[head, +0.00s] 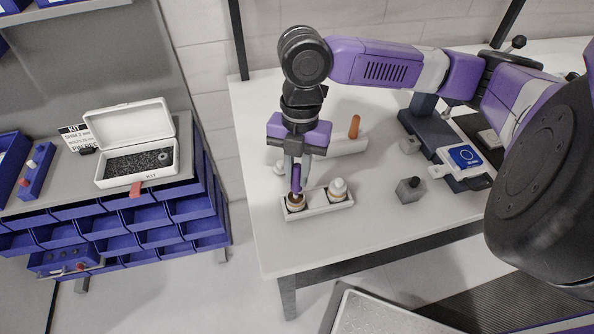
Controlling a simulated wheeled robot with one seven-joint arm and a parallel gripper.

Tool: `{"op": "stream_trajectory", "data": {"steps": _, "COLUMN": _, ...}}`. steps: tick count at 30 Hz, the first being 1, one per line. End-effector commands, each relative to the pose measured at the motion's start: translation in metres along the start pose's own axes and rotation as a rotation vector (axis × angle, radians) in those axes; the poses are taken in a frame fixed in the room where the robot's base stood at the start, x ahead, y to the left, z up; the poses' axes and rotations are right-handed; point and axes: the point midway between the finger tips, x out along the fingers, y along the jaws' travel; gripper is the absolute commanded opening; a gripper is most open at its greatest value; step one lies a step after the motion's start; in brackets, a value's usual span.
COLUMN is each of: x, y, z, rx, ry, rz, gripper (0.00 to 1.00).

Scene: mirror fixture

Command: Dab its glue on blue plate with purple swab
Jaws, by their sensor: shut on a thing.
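My gripper (295,172) points down over the front left of the white table, shut on the purple swab (296,183). The swab stands upright, with its lower end at the mouth of an open brownish pot (295,203); how deep it reaches cannot be told. The pot sits in the left place of a white holder (318,209). A second pot with a white top (338,189) sits in the right place. The blue plate (465,156), a small blue square with a pale ring mark, lies on a white piece at the dark fixture on the right.
Behind my gripper is a white rack (345,146) with an orange handle (354,126). A grey block with a black knob (410,189) stands between the holder and the fixture (430,131). An open white kit box (136,150) rests on the blue drawer unit at left.

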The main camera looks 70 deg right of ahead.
Motion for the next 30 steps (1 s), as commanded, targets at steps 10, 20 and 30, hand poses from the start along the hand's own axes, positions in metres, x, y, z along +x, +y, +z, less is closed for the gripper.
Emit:
{"op": "stream_trajectory", "data": {"steps": 10, "x": 0.0004, "y": 0.0, "z": 0.0, "rx": 0.0, "ry": 0.0, "rz": 0.0, "gripper": 0.0}}
{"op": "stream_trajectory", "data": {"steps": 20, "x": 0.0039, "y": 0.0, "z": 0.0005, "rx": 0.0, "ry": 0.0, "rz": 0.0, "gripper": 0.0}}
{"op": "stream_trajectory", "data": {"steps": 30, "x": 0.0076, "y": 0.0, "z": 0.0011, "rx": 0.0, "ry": 0.0, "rz": 0.0, "gripper": 0.0}}
